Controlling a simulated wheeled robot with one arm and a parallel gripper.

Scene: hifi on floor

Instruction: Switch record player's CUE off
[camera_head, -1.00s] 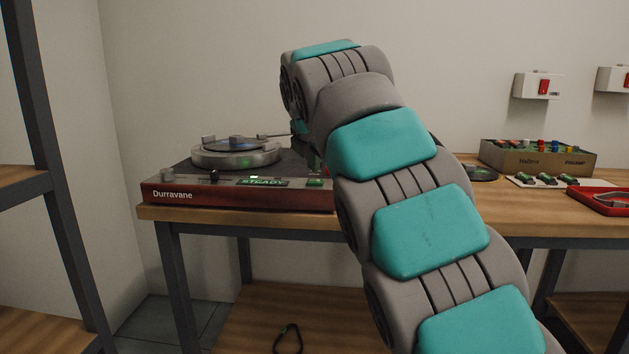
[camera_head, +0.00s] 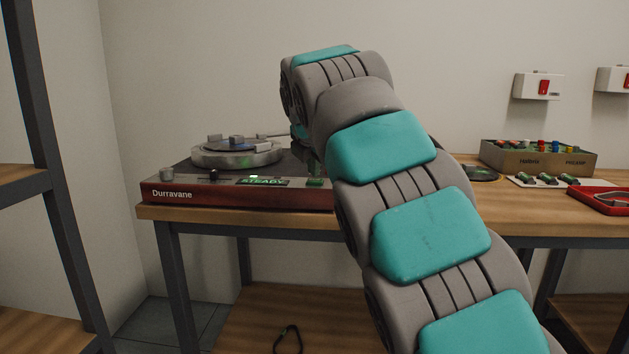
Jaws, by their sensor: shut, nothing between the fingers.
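The record player (camera_head: 230,193) labelled "Durravane" stands on the left part of the wooden table, with a dark red front and a dark top. Its round platter (camera_head: 237,154) holds a dark disc. A green lit display (camera_head: 263,181) reads "STEADY". To its right is a small green control (camera_head: 314,182); I cannot read a CUE label. My gripper (camera_head: 314,163) hangs down above the right part of the player, just behind the green control. It is mostly hidden by my arm and looks shut and empty. I cannot tell whether it touches the player.
The table (camera_head: 490,228) runs to the right. On it are a box with coloured knobs (camera_head: 540,160), a white strip with green switches (camera_head: 545,183) and a red tray (camera_head: 595,197). White wall boxes with red switches (camera_head: 543,87) hang above. A dark shelf frame (camera_head: 60,215) stands at left.

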